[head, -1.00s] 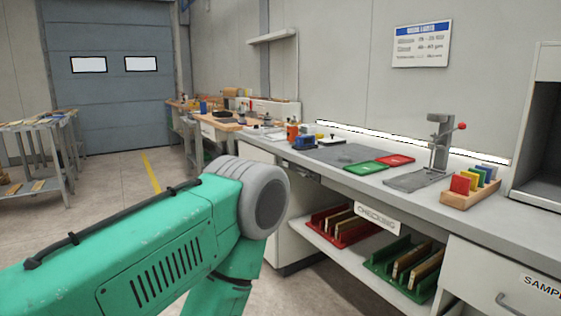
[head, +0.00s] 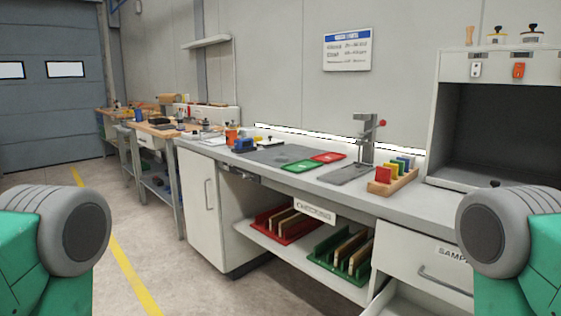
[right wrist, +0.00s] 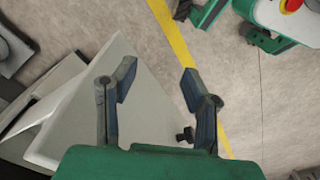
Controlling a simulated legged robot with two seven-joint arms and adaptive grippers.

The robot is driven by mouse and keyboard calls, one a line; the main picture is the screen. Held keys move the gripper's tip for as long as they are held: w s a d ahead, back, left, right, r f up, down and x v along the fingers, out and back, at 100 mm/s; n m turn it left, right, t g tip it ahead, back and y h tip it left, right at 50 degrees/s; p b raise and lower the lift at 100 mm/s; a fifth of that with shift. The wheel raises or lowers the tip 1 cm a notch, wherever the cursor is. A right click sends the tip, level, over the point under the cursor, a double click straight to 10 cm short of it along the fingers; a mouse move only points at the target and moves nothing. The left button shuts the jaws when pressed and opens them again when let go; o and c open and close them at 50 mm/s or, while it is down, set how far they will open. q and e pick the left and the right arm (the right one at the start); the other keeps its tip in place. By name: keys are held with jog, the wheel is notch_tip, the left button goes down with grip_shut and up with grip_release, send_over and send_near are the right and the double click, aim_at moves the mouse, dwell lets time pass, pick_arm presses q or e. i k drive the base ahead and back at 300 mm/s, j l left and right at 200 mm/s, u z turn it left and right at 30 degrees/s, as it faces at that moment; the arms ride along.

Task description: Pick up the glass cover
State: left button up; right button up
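I cannot clearly make out a glass cover in either view. Two small knobbed items, a left one (head: 497,36) and a right one (head: 532,34), stand on top of the open-fronted cabinet at the right of the head view. They are too small to tell whether either is glass. My right gripper (right wrist: 158,80) shows in the right wrist view with its two fingers spread and nothing between them. It is above the floor, beside a pale flat panel. The head view shows only green and grey links of both my arms; my left gripper is not in view.
The grey workbench (head: 225,159) bears a green tray (head: 299,166), a red tray (head: 328,157), a metal stand (head: 367,140) and a wooden rack (head: 391,187) of coloured plates. The dark-fronted cabinet (head: 437,110) stands at its right end. Open floor (head: 165,250) lies at left.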

aim_at(282, 159)
jog(key=k+l+z, duration=0.15)
jog(key=k, duration=1.1)
jog(key=z, duration=0.45)
jog(key=i+j+z, duration=0.1)
jog(key=z, duration=0.3)
jog(key=j+z, duration=0.1)
jog(key=z, duration=0.35)
jog(key=j+z, duration=0.1)
jog(key=z, duration=0.3)
jog(key=i+j, duration=0.1)
jog(key=j, duration=0.4)
jog(key=i+j, duration=0.1)
jog(key=j, duration=0.45)
jog(key=i+j, duration=0.15)
jog(key=j, duration=0.35)
jog(key=i+j, duration=0.1)
jog(key=j, duration=0.4)
jog(key=i+j+z, duration=0.1)
jog(key=j, duration=0.4)
jog(key=i+j, duration=0.1)
jog(key=j, duration=0.45)
